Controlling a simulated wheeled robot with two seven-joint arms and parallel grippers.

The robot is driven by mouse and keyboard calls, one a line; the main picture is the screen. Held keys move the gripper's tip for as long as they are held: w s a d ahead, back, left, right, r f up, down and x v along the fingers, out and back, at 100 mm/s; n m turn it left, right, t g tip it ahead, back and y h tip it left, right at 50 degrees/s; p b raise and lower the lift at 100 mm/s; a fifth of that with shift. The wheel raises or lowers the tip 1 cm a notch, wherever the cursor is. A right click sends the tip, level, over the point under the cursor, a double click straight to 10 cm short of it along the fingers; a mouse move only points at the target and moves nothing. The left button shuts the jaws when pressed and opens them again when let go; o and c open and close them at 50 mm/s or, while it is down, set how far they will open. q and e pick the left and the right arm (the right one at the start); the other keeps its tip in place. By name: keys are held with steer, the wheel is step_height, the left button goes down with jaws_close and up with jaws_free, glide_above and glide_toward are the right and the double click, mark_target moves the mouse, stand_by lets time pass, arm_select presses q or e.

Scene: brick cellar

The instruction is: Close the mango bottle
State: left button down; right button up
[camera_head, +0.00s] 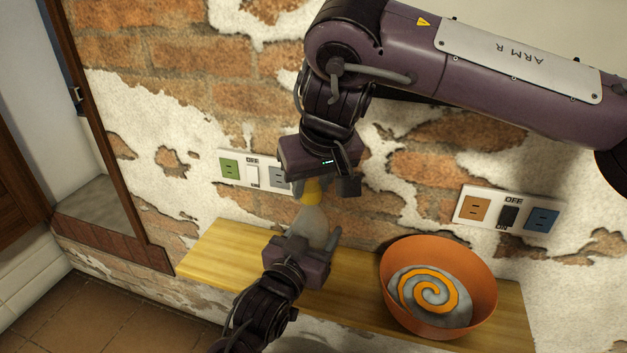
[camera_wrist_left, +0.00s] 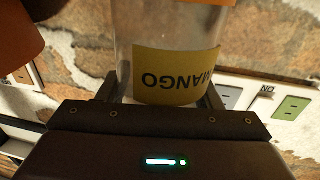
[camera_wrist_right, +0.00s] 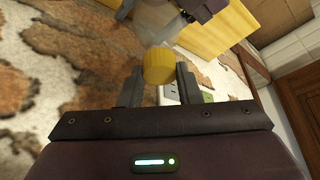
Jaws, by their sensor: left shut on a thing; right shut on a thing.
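The mango bottle (camera_head: 312,222) is clear and stands roughly upright, slightly tilted, above the wooden shelf. My left gripper (camera_head: 303,241) is shut around its body from below. In the left wrist view the bottle's yellow MANGO label (camera_wrist_left: 175,77) reads upside down between the fingers. A yellow cap (camera_head: 309,192) is at the bottle's top, below my right gripper (camera_head: 322,187), which is shut on it. In the right wrist view the cap (camera_wrist_right: 158,66) sits between the fingertips, in line with the bottle beyond. Whether the cap touches the neck cannot be told.
A wooden shelf (camera_head: 225,255) runs along the brick wall. An orange bowl (camera_head: 480,280) with a grey inside and an orange spiral stands on its right part. Outlet and switch panels (camera_head: 509,210) are on the wall behind. The shelf's left end is clear.

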steer(key=m, duration=0.1)
steer(key=m+h, duration=0.1)
steer(key=m, duration=0.1)
steer(key=shift+s+a+r+m+h, duration=0.1)
steer(key=shift+a+m+h, duration=0.2)
steer(key=shift+m+h, duration=0.4)
steer(key=shift+m, duration=0.8)
steer(key=shift+d, duration=0.15)
steer(key=o, duration=0.9)
steer(key=shift+r, duration=2.25)
